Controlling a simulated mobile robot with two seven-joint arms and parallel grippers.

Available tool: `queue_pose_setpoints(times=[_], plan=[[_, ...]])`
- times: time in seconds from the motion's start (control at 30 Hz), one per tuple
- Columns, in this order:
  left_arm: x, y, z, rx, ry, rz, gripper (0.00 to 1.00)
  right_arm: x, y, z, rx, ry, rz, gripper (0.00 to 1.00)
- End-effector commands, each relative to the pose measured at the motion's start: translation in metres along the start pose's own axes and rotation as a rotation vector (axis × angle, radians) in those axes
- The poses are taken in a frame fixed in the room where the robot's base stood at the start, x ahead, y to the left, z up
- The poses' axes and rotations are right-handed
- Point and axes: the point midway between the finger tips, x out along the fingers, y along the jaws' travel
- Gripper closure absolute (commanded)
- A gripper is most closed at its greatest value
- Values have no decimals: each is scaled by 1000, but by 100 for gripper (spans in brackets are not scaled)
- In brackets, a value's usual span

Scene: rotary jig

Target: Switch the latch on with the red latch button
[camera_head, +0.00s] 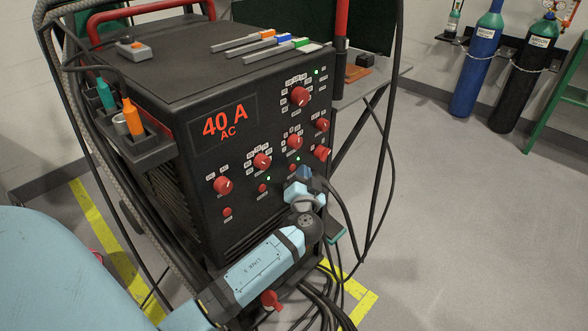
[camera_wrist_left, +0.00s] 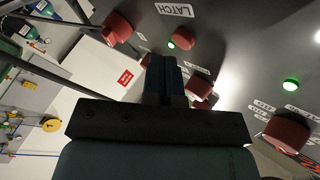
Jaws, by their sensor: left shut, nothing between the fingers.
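The red latch button (camera_wrist_left: 184,38) is a small round red button beside the white LATCH label (camera_wrist_left: 175,10) in the left wrist view. A small green light (camera_wrist_left: 171,45) shows next to it. My left gripper (camera_wrist_left: 165,60) is shut and empty. Its fingertips appear just below the button in that view; I cannot tell whether they touch it. In the head view my left gripper (camera_head: 297,178) is at the lower right of the black machine's front panel (camera_head: 245,160). My right gripper is not in view.
Red knobs (camera_head: 322,124) stick out of the panel around the left gripper, one (camera_wrist_left: 117,28) close to the button. Dark cables (camera_head: 375,190) hang at the machine's right side. A display (camera_head: 224,124) reads 40 A AC. Gas cylinders (camera_head: 477,65) stand at the back right.

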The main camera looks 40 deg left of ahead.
Motion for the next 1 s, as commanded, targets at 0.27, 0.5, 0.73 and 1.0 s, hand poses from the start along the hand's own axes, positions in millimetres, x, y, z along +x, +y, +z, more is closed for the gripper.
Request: queue_pose_setpoints(times=[0.27, 0.5, 0.73, 1.0], plan=[[-15, 12, -8, -2, -1, 0, 100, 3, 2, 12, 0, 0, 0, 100], [-32, 25, -21, -3, 0, 1, 100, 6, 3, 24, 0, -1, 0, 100], [-42, 31, -29, -2, 0, 0, 100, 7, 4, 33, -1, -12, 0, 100], [-42, 31, -29, 0, 0, 0, 100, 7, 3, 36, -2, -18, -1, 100]])
